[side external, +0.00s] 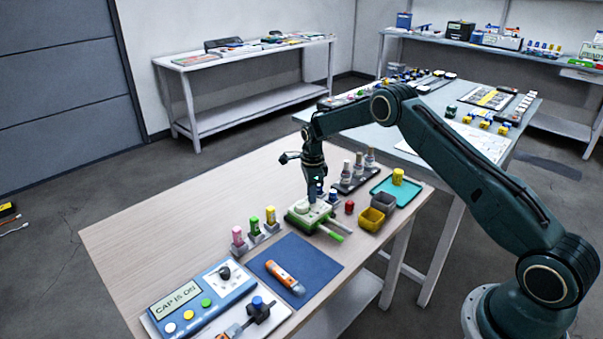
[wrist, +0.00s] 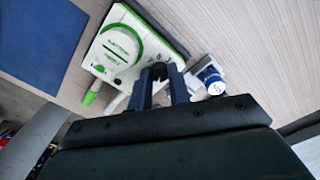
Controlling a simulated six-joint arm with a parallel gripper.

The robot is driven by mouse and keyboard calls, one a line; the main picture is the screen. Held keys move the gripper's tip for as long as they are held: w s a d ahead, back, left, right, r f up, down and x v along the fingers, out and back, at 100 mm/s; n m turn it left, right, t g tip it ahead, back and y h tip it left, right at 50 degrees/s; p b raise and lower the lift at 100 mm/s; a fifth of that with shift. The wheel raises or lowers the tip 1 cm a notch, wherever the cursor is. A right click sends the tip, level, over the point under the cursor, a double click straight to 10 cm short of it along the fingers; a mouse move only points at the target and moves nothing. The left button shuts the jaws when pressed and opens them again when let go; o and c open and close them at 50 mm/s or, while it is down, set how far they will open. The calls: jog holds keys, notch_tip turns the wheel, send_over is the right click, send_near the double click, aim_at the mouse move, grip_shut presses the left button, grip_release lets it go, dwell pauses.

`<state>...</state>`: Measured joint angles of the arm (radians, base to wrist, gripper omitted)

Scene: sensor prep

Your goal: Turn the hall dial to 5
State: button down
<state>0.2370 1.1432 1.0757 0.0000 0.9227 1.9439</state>
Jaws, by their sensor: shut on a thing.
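A white and green device (side external: 309,214) stands on the wooden table below my gripper (side external: 315,196). In the wrist view the device (wrist: 97,62) has a round white part with a green ring and small lettering I cannot read clearly. My gripper (wrist: 161,84) is pointed down at the device's edge, its two dark fingers closed around a small dark knob-like part (wrist: 158,70), which looks like the hall dial. The fingers hide most of it, and I cannot read any dial number or pointer. A green bar sticks out from the device's side.
A blue-and-white capped bottle (wrist: 212,78) stands close beside my fingers. The table's far left is clear.

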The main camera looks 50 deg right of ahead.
jog(key=m, duration=0.6)
dwell(0.4)
jog(key=c, duration=1.6)
grip_release()
jog(key=shift+o, duration=0.2)
jog(key=shift+r, duration=0.1)
notch_tip(320, 180, up, 14)
